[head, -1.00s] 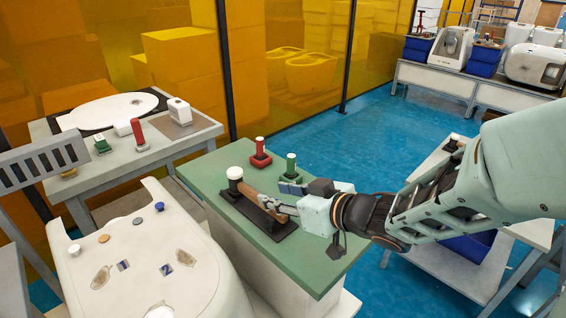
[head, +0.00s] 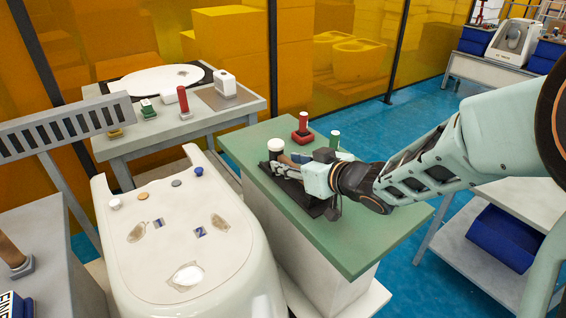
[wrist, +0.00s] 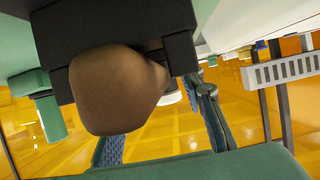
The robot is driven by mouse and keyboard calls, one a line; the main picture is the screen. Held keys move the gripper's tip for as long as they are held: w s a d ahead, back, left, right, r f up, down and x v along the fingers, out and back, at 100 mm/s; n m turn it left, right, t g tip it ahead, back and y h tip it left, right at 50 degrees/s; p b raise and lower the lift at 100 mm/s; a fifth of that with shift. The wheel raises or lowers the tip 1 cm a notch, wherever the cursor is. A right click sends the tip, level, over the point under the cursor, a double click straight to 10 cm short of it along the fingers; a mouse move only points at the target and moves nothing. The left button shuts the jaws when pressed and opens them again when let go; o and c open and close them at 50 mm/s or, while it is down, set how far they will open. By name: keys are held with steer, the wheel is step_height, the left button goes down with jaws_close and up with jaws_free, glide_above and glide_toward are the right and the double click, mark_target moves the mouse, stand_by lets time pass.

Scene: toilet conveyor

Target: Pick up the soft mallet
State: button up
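The soft mallet (head: 276,147) lies on a black stand (head: 312,205) on the green-topped table. Its head is white and dark, and its brown handle points toward my gripper. My gripper (head: 288,166) is at the handle, behind the head, and partly covers it. In the wrist view the rounded brown handle end (wrist: 118,92) is large and close, in front of the dark stand (wrist: 110,25). The fingers of my gripper (wrist: 160,135) are spread apart there, with a clear gap between them. Contact with the handle cannot be told.
A white toilet body (head: 165,275) is close on the left. A grey table with small tools (head: 150,140) stands behind it.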

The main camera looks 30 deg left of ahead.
steer(key=shift+c, duration=0.3)
jaws_close()
steer(key=shift+r, duration=0.15)
